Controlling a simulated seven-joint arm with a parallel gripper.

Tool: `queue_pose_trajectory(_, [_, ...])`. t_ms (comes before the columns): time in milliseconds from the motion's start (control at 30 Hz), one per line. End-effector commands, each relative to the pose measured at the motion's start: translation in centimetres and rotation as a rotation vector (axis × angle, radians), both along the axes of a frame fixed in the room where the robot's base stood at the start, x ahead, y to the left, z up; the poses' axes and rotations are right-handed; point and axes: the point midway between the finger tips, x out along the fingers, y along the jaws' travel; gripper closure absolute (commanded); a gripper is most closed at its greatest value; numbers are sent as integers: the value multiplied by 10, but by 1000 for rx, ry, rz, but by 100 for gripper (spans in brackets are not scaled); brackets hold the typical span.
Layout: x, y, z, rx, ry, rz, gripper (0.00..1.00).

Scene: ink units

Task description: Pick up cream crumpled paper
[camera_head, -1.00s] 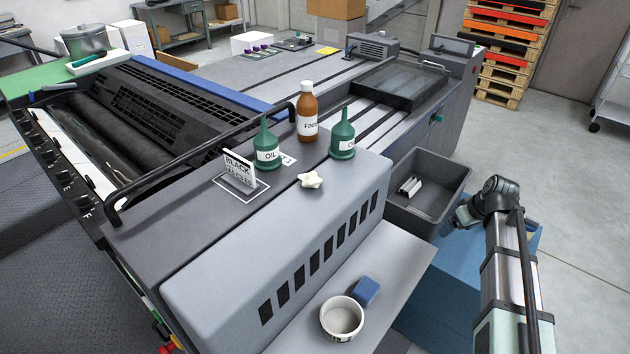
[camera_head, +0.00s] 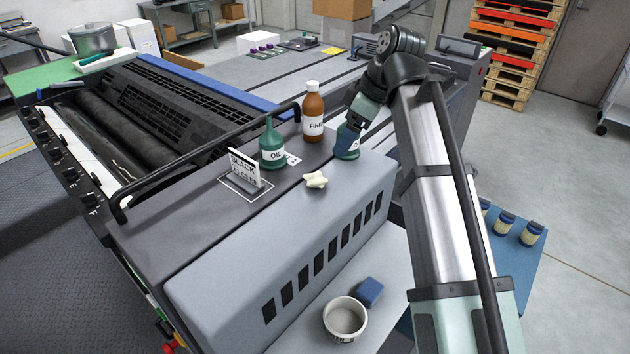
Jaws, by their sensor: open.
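The cream crumpled paper (camera_head: 316,180) lies on the grey top of the machine, near its front edge, between the black sign and the right oil can. My gripper (camera_head: 349,139) is up and to the right of the paper, apart from it, and points down and left. It is open and appears empty. It overlaps the right green oil can (camera_head: 347,154) in the picture and hides its upper part; I cannot tell whether they touch.
A brown bottle (camera_head: 313,116) and another green oil can (camera_head: 272,149) stand behind the paper. A small BLACK sign (camera_head: 243,168) stands at left. A white cup (camera_head: 344,320) and a blue block (camera_head: 369,291) sit on the lower shelf. The machine top around the paper is clear.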

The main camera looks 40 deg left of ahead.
Motion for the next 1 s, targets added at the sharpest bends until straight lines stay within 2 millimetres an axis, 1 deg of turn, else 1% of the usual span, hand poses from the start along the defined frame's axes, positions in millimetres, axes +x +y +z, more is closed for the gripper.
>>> queue_pose_trajectory(33, [-9,4,7,-1,-1,25,16])
queue_pose_trajectory(100, [-18,7,12,-2,0,48,16])
queue_pose_trajectory(167, [-23,9,14,-4,1,59,16])
queue_pose_trajectory(233, [-26,10,10,-4,2,64,16])
queue_pose_trajectory(367, [-29,16,-7,-5,3,65,16])
queue_pose_trajectory(500, [-33,24,-30,-5,3,65,16])
queue_pose_trajectory(633, [-35,31,-48,-4,3,63,16])
queue_pose_trajectory(800, [-36,37,-62,-4,2,63,16])
queue_pose_trajectory(1000, [-37,39,-67,-4,2,63,16])
